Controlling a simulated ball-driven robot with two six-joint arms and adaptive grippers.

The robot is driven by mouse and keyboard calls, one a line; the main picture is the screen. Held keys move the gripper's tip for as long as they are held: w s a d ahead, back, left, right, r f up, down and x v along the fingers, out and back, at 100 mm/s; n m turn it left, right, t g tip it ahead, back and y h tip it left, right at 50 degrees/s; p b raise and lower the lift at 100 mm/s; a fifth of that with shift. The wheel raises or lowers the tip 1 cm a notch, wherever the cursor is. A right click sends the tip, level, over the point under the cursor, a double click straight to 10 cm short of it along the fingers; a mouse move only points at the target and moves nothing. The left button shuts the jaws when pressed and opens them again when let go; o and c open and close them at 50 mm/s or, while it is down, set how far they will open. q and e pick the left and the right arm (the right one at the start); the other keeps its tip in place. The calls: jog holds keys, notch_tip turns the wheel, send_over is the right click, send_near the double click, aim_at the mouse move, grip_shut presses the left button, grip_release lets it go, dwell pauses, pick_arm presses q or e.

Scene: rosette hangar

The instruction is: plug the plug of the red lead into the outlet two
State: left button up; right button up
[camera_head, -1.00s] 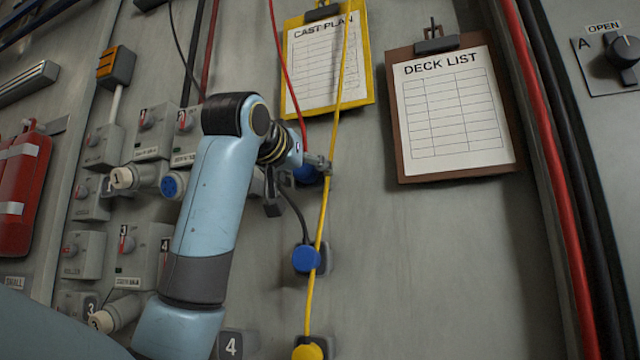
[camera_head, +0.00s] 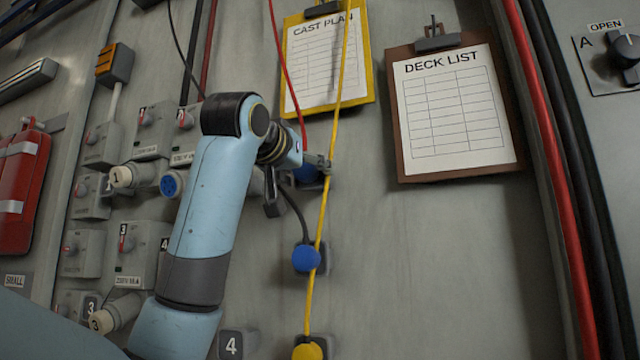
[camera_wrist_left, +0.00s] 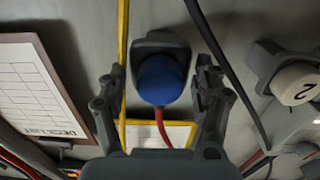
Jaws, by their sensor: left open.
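The red lead (camera_head: 283,72) hangs from the top and ends at a blue plug (camera_head: 305,174), mostly hidden behind my left gripper (camera_head: 298,184). In the left wrist view the blue plug (camera_wrist_left: 160,82) sits in a dark holder on the wall, its red lead (camera_wrist_left: 161,126) running downward. My left gripper (camera_wrist_left: 160,76) is open, with one finger on each side of the plug; contact cannot be told. A cream cap marked 2 (camera_wrist_left: 299,86) shows at the right there. In the head view a cream cap (camera_head: 122,177) beside a blue-faced socket (camera_head: 171,185) appears to be it.
The yellow lead (camera_head: 329,200) runs down close by my left fingertip and also shows beside one finger in the wrist view (camera_wrist_left: 123,45). A second blue plug (camera_head: 305,258) with a dark lead sits below. Clipboards (camera_head: 455,110) hang at right. Bare wall lies below them.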

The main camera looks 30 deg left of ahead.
pick_arm(q)
grip_shut()
jog(key=shift+s, duration=0.15)
jog(key=shift+p+v, duration=0.45)
jog(key=shift+v, duration=2.4)
